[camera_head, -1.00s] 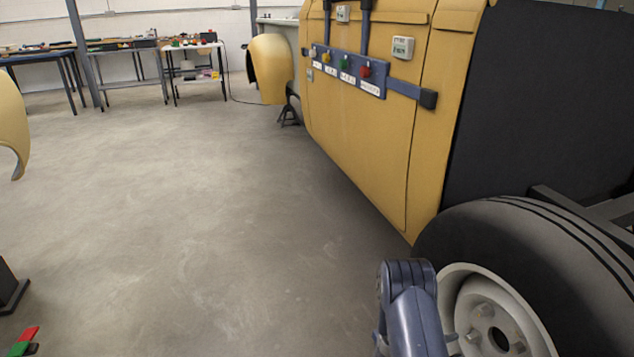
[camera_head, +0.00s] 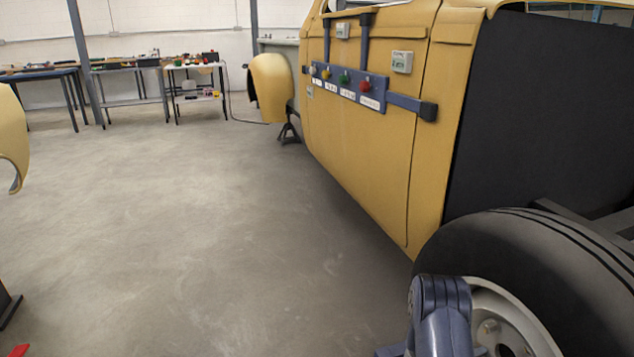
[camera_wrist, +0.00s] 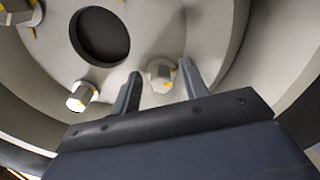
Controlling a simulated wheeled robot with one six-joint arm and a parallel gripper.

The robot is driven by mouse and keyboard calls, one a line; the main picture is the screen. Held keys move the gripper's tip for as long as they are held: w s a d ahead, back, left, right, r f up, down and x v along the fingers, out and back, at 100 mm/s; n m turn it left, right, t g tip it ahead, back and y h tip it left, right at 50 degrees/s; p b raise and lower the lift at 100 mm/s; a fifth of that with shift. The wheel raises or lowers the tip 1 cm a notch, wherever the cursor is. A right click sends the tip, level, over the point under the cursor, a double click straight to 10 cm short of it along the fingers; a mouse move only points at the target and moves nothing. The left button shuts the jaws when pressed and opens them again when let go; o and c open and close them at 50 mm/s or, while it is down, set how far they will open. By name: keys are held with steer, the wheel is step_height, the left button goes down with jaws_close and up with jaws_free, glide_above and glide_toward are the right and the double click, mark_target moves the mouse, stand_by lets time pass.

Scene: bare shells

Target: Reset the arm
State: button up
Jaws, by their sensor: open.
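My gripper (camera_wrist: 160,85) shows in the wrist view with its two fingers apart. It faces the pale wheel rim (camera_wrist: 215,35) of the vehicle. A lug nut (camera_wrist: 159,74) shows between the fingertips in the picture; I cannot tell whether either finger touches it. Another lug nut (camera_wrist: 82,97) is to the left, and a dark round hub hole (camera_wrist: 100,36) is above it. In the head view my arm stands in front of the wheel rim (camera_head: 496,328) at the lower right, and my gripper is hidden there.
The black tire (camera_head: 540,260) and the yellow vehicle body (camera_head: 370,150) fill the right side. A panel with coloured buttons (camera_head: 346,85) is on the body. A yellow fender (camera_head: 271,88) stands further back. Work tables (camera_head: 195,68) line the far wall. The grey floor (camera_head: 180,220) at centre is open.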

steer(key=shift+w+a+f+m+b, duration=0.15)
steer(key=shift+m+b, duration=0.55)
steer(key=shift+m, duration=3.25)
steer(key=shift+w+d+f+m+b, duration=0.15)
steer(key=shift+m+b, duration=0.5)
steer(key=shift+m, duration=3.3)
steer(key=shift+a, duration=0.1)
